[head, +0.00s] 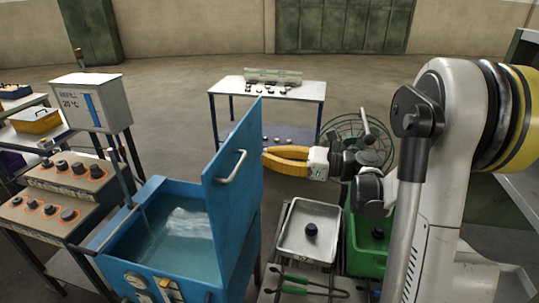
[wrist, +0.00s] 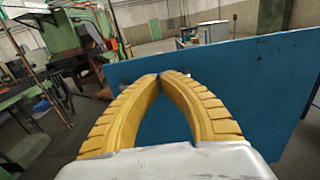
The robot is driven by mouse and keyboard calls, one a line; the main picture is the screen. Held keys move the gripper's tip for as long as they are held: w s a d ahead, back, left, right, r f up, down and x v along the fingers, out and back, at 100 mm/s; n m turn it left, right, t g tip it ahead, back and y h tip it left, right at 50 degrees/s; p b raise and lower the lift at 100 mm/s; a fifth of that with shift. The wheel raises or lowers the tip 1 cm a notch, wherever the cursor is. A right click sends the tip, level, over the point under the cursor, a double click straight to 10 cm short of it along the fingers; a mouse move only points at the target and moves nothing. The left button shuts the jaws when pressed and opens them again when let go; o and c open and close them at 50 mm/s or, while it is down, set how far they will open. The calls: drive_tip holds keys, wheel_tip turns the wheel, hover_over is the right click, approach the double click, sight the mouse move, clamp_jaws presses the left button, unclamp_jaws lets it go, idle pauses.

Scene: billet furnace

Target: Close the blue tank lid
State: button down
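The blue tank (head: 185,275) stands left of centre in the head view, with water showing inside. Its blue lid (head: 225,205) is open, standing nearly upright along the tank's right side. A pale bar handle (head: 231,167) is on the lid face turned to the head camera. My gripper (head: 265,158) has yellow fingers and is at the lid's right edge, on the side away from the water.
A steel tray (head: 308,235) with a dark round part and a green bin (head: 368,262) stand right of the tank. A white table (head: 268,88) is behind.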

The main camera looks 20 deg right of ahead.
sight(226, 151)
drive_tip(key=x, duration=1)
